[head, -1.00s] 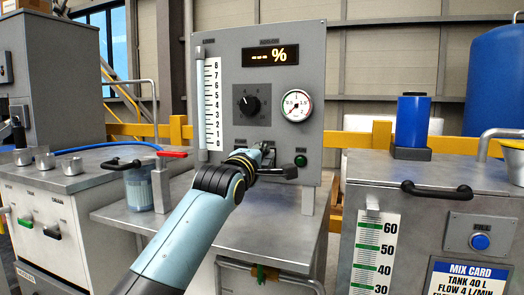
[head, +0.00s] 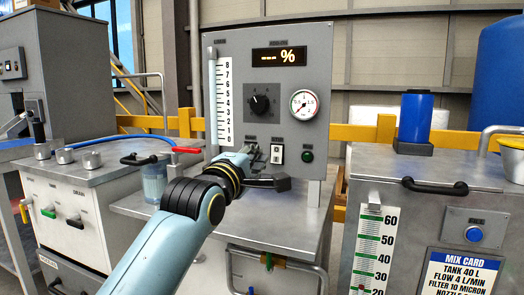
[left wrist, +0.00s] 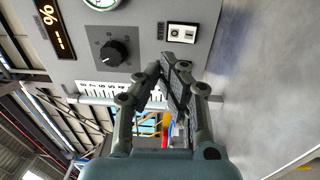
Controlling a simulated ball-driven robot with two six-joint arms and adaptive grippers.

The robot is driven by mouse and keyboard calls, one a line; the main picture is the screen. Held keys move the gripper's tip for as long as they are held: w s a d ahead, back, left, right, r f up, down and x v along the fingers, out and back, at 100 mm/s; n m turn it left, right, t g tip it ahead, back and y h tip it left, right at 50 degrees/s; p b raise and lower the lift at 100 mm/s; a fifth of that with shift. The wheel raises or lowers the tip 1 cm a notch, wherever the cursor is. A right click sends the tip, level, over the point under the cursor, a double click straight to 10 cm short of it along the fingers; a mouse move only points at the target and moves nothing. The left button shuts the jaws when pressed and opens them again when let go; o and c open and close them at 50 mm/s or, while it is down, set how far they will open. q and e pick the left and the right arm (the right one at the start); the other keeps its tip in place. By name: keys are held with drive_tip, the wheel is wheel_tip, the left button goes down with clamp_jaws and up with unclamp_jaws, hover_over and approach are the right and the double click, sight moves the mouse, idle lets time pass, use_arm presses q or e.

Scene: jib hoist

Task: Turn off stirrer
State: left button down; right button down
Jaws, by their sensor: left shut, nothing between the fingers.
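The grey control panel (head: 235,60) stands upright on a metal bench, with its display reading "--- %". My left gripper (left wrist: 168,74) is shut and empty, close to the panel and apart from the switch. My right gripper is out of view.
A round gauge (head: 304,104), a green button (head: 307,156) and a level scale (head: 224,100) are on the panel. A clear cup (head: 154,183) and red lever (head: 186,150) stand left. The tank cabinet (head: 425,170) stands right. The bench's front right is clear.

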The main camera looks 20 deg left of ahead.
use_arm(q)
drive_tip(key=shift+s, duration=1)
